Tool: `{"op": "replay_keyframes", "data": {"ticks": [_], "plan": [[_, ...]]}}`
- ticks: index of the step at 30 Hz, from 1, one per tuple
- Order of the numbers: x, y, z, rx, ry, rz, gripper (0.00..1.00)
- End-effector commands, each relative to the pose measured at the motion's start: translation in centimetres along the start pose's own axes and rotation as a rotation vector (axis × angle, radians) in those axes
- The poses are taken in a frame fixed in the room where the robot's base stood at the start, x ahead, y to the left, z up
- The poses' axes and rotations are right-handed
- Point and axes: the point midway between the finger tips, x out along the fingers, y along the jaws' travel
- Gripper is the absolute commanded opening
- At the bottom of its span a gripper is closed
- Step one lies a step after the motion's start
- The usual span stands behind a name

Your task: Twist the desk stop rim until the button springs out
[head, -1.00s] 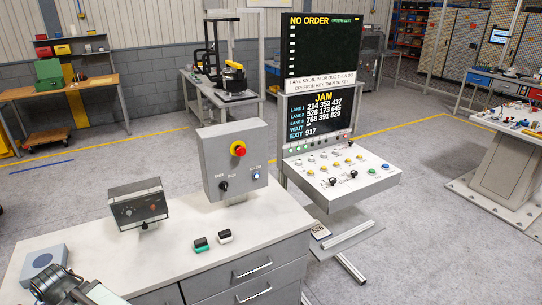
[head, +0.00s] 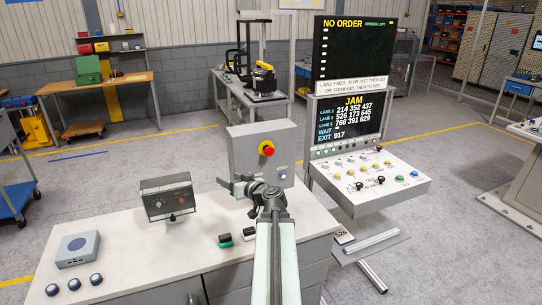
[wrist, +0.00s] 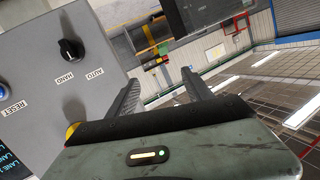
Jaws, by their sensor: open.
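The desk stop is a red mushroom button (head: 266,148) on a yellow rim, on the upper front of the grey control box (head: 243,158) standing on the desk. My gripper (head: 228,182) is in front of the box's lower left part, below and left of the stop, pointing left, apart from the stop. In the wrist view my gripper (wrist: 160,78) is open with nothing between its fingers. A small yellow piece (wrist: 72,130), probably the stop's rim, shows at the left of my gripper body, which hides the rest.
The box carries an AUTO/HAND knob (wrist: 71,49) and a blue RESET button (wrist: 3,92). A dark meter box (head: 168,197) stands left on the desk. Green and black rockers (head: 225,240) lie in front. A button console (head: 370,180) with a JAM screen stands right.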

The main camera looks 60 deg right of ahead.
Motion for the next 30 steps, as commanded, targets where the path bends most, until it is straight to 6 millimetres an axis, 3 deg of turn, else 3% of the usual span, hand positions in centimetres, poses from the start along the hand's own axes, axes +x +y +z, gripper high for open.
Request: {"op": "replay_keyframes", "data": {"ticks": [1, 3, 7, 11, 16, 27, 30], "plan": [[-2.6, 4.7, -1.9, 0.001, 0.074, 0.089, 0.59], [-5.6, 9.3, -3.7, -0.005, 0.153, 0.188, 0.59], [-9.2, 13.9, -5.4, -0.011, 0.228, 0.295, 0.59], [-10.1, 14.9, -5.8, -0.012, 0.245, 0.322, 0.59], [-9.3, 15.2, -6.0, -0.012, 0.244, 0.32, 0.59], [-3.5, 17.1, -7.4, -0.012, 0.243, 0.317, 0.59], [-2.8, 17.3, -7.6, -0.011, 0.243, 0.319, 0.59]]}}
